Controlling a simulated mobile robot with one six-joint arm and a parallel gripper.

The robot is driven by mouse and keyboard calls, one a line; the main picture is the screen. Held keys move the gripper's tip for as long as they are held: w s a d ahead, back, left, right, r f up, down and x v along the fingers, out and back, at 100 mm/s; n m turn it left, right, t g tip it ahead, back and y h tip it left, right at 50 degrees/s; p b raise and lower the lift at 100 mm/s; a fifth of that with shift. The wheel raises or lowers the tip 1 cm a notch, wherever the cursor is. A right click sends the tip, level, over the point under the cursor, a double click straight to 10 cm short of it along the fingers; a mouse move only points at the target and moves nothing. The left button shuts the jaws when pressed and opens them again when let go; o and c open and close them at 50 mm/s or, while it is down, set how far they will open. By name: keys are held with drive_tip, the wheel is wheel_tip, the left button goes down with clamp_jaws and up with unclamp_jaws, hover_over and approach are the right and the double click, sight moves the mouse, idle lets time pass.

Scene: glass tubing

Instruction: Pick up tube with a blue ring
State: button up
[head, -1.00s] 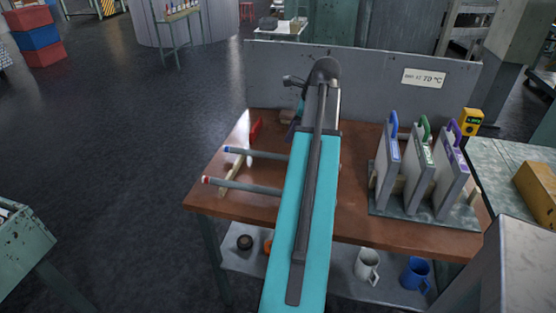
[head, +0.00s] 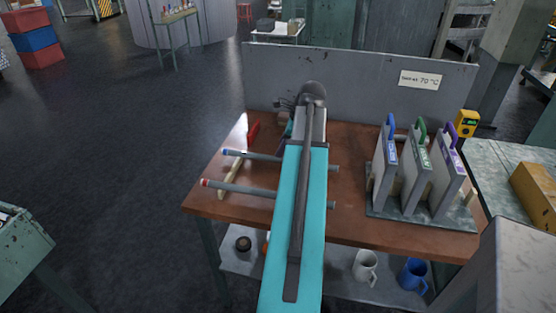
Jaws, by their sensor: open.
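The tube with a blue ring (head: 253,156) is a thin grey tube on the left part of the brown table, its blue-ringed end pointing left. My arm crosses in front of its middle; its right end shows past the arm. A similar tube with a red ring (head: 242,188) lies nearer, roughly parallel. Both left ends rest on a pale wooden support (head: 232,181). My gripper (head: 285,103) is open, beyond the blue-ringed tube in the picture and apart from it. It is mostly hidden behind my arm, and its fingertips are not clear.
A stand with several upright grey plates (head: 405,205) with blue, green and purple handles is on the right of the table (head: 345,222). A grey panel (head: 360,85) rises behind. A red object (head: 254,133) lies at the back left. Mugs (head: 366,267) are on the lower shelf.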

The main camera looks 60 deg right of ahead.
drive_tip(key=shift+w+f, duration=0.25)
drive_tip(key=shift+f, duration=0.4)
drive_tip(key=shift+f, duration=0.1)
drive_tip(key=shift+p+x, duration=0.75)
drive_tip(key=shift+x, duration=1.8)
drive_tip(key=shift+s, duration=0.15)
clamp_jaws()
wheel_tip(320, 180, up, 10)
drive_tip(key=b, duration=0.1)
drive_tip(key=shift+b, duration=0.35)
